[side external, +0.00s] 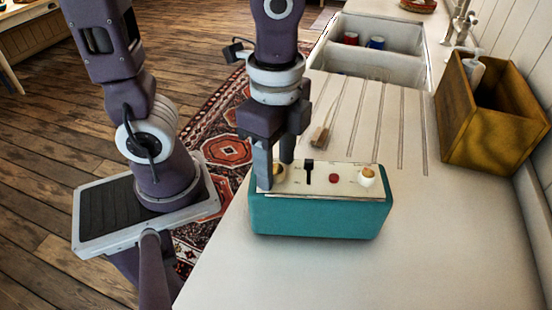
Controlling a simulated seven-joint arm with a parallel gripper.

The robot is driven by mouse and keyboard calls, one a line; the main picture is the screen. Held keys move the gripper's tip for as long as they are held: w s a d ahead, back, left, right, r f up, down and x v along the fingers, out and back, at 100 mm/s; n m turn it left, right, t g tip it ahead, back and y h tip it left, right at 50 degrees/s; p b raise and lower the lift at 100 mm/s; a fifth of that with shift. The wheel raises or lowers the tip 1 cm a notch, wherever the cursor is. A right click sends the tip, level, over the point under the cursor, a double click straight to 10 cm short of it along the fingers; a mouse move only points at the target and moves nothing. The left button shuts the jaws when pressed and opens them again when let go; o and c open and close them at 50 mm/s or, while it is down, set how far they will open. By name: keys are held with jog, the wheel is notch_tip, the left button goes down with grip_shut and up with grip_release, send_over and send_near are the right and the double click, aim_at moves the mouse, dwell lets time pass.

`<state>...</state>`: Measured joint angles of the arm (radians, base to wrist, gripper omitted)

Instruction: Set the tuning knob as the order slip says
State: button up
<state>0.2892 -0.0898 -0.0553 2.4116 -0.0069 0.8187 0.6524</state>
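A teal box with a cream top panel (318,214) stands on the counter. Its panel carries a tan-topped knob (279,173) at the left, a black lever (309,172), a red button (333,178) and a white knob with a tan top (367,176) at the right. Which knob is for tuning cannot be read. My gripper (274,172) points down over the panel's left end, its fingers apart on either side of the left knob. The near finger partly hides that knob; contact cannot be told. No order slip can be made out.
A double sink (428,62) with a red cup (350,39) and a blue cup (376,42) lies behind. A wooden crate (490,130) stands at the right. A small brush (320,134) lies on the drainboard. The counter right of the box is clear.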

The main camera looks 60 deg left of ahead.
aim_at(276, 169)
notch_tip(276, 169, up, 7)
jog(key=shift+r, duration=0.1)
dwell(0.3)
jog(key=s+a+r+n+t, duration=0.1)
jog(key=a+n+t, duration=0.4)
jog(key=n, duration=0.6)
jog(key=shift+s+a+t, duration=0.3)
jog(key=shift+s+a, duration=0.15)
jog(key=shift+a, duration=0.25)
jog(key=shift+r, duration=0.15)
jog(key=shift+c, duration=0.3)
